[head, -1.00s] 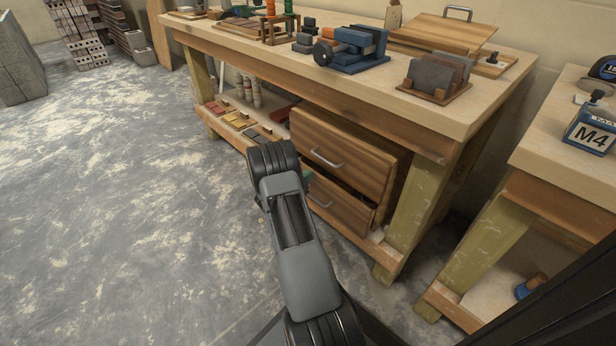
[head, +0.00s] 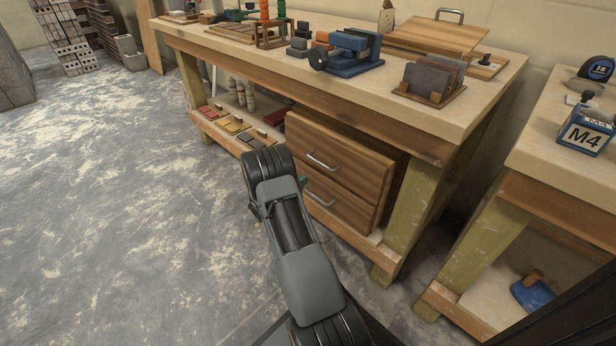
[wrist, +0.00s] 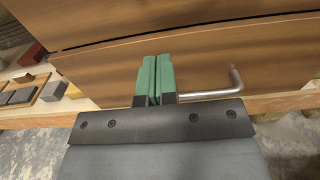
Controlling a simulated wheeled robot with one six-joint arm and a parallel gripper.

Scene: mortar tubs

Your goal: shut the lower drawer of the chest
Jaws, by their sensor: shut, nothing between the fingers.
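The wooden chest (head: 357,149) stands on the lower shelf of the workbench. Its upper drawer (head: 343,157) is above the lower drawer (head: 336,203), both with metal bar handles. The two fronts look about flush, with a thin dark seam between them. My gripper (wrist: 154,60) is shut and empty, its green fingertips against or very close to the lower drawer front, which also shows in the wrist view (wrist: 110,78). The lower handle (wrist: 215,92) shows right of the fingers; its left part is hidden. In the head view my arm hides most of my gripper.
The workbench leg (head: 408,212) stands right of the chest. Coloured samples (head: 232,125) lie on the shelf to its left. A second bench (head: 540,200) is at the right. The floor at left is clear.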

